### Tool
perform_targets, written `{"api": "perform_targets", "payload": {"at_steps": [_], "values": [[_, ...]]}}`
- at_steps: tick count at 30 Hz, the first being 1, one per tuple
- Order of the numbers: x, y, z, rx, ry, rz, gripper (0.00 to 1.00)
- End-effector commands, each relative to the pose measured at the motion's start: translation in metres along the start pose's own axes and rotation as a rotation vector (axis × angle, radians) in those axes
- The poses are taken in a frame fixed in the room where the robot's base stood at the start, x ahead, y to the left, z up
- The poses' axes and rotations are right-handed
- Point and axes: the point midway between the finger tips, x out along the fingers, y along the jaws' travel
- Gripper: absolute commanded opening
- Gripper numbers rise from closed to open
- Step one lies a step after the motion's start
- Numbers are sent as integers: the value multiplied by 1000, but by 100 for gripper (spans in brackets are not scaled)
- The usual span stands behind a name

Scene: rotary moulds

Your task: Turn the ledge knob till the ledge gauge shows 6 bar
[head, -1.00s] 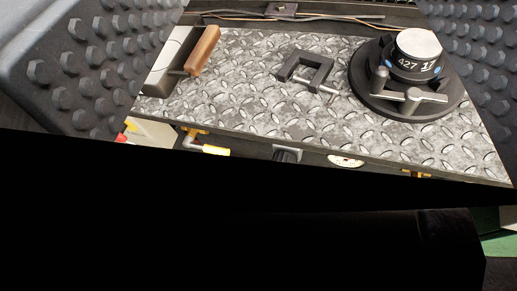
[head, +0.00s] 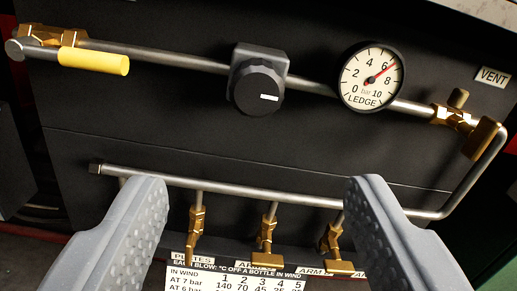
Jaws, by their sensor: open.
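The ledge knob (head: 257,88) is a dark round knob with a white mark, on a grey body in the upper pipe. Its mark lies toward its right side. The ledge gauge (head: 370,77) is a white dial with a black rim, right of the knob. Its red needle points near 6 bar, seemingly slightly past it toward 8. My gripper (head: 257,187) is open and empty. Its two grey, dimpled fingers stand wide apart at the bottom of the view, below the knob in the picture and not touching it.
A yellow-handled brass valve (head: 92,61) is on the pipe at left. A brass valve (head: 455,115) sits right of the gauge by the VENT label (head: 494,76). A lower pipe (head: 260,194) bears several brass valves between my fingers. A printed table (head: 235,277) is below.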

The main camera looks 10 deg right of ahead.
Motion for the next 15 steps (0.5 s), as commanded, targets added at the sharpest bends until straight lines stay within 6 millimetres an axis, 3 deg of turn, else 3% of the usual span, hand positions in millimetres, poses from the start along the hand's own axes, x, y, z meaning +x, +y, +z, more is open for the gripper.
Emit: {"api": "perform_targets", "payload": {"at_steps": [5, 15], "values": [[16, 1, 0, -2, 5, 3, 59], [71, 2, 1, 1, 3, 4, 59]]}}
